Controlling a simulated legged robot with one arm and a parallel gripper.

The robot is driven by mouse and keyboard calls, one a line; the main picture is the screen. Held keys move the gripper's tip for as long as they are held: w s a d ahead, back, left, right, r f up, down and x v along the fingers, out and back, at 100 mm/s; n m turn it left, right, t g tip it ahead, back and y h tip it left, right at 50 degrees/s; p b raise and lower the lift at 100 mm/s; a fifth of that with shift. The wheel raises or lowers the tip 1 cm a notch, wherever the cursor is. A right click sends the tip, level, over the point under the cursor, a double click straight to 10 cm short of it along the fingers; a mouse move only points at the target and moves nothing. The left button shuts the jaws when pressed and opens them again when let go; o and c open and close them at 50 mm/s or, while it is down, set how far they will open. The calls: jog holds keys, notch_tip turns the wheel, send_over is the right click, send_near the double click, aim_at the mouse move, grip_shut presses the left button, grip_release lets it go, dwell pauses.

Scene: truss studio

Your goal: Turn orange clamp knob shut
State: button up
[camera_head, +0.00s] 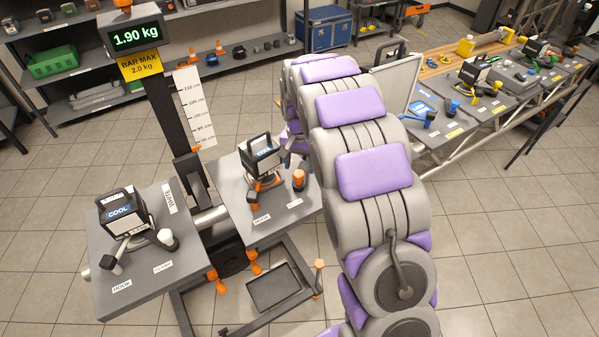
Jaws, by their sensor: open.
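The orange clamp knob (298,176) stands at the right side of the right grey plate (285,222), above a small label. A lamp (260,152) marked COOL with an orange-trimmed base (264,183) sits left of it on the same plate. My gripper (291,143) shows only in part, just above the knob and right of the lamp. It is open; my grey and purple arm hides much of it. I cannot tell whether it touches the knob or lamp. How far the knob is turned is too small to tell.
The left plate (195,275) holds another COOL lamp (122,212) with a white clamp knob (166,237). A post with a 1.90 kg display (136,37) rises between the plates. A long bench (480,100) with tools stands at upper right. Tiled floor is clear at right.

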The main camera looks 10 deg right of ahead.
aim_at(299, 173)
jog(key=shift+a+f, duration=0.15)
jog(key=shift+f, duration=0.7)
jog(key=shift+a+f, duration=0.15)
jog(key=shift+f, duration=0.65)
jog(key=shift+d, duration=0.1)
jog(key=shift+c, duration=0.5)
grip_shut()
